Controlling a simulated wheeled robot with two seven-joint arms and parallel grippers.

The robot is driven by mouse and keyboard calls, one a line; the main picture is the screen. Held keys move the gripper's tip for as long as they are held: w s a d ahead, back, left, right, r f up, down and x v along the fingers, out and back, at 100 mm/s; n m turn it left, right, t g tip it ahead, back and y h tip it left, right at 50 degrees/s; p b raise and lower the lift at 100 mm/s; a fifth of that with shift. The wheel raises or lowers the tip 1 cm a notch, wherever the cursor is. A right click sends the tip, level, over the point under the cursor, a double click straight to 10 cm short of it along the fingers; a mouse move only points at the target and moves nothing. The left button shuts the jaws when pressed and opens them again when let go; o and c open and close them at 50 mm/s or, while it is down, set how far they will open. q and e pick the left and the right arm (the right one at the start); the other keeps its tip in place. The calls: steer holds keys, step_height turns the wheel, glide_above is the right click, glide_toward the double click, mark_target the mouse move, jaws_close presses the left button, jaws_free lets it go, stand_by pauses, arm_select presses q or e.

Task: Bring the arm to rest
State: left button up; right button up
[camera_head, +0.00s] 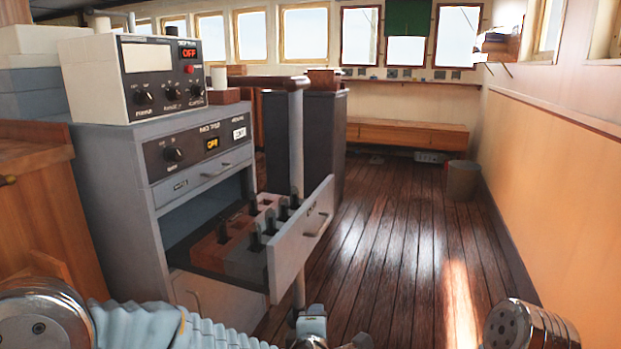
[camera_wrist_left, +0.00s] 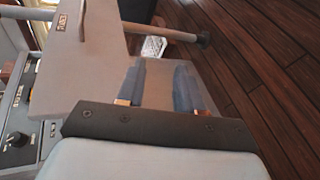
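My left arm comes in along the bottom left of the head view, and its gripper (camera_head: 308,322) is at the bottom centre, just in front of the pulled-out drawer (camera_head: 303,238). The left wrist view shows the two fingers of this gripper (camera_wrist_left: 159,82) apart, with nothing between them. The drawer front also shows in the left wrist view (camera_wrist_left: 85,70), beside the fingers; I see no contact. A metal link of my right arm shows at the bottom right of the head view. The right gripper cannot be made out.
The grey cabinet (camera_head: 128,205) stands at the left with a white control box (camera_head: 150,75) on top. Its open drawer holds blocks with black levers (camera_head: 250,242). A bin (camera_head: 462,180) stands by the right wall. The wooden floor (camera_head: 410,250) is clear.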

arm_select(q)
steer(key=s+a+f+m+g+h+p, duration=0.1)
steer(key=s+a+f+m+g, duration=0.2)
steer(key=f, duration=0.7)
steer(key=a+f+m+g+p, duration=0.15)
steer(key=a+f+m, duration=0.3)
steer(key=f, duration=0.55)
steer(key=s+a+f+m+g, duration=0.2)
steer(key=s+f+m+g, duration=0.2)
steer(key=s+f, duration=0.2)
steer(key=s+a+f+m+g+h, duration=0.1)
steer(key=s+a+f+m+g, duration=0.2)
steer(key=s+f, duration=0.4)
steer(key=s+m+g, duration=0.1)
steer(key=s, duration=0.3)
steer(key=shift+s+a+f+h, duration=0.15)
steer(key=shift+s+a+h, duration=0.05)
steer(key=shift+h, duration=0.1)
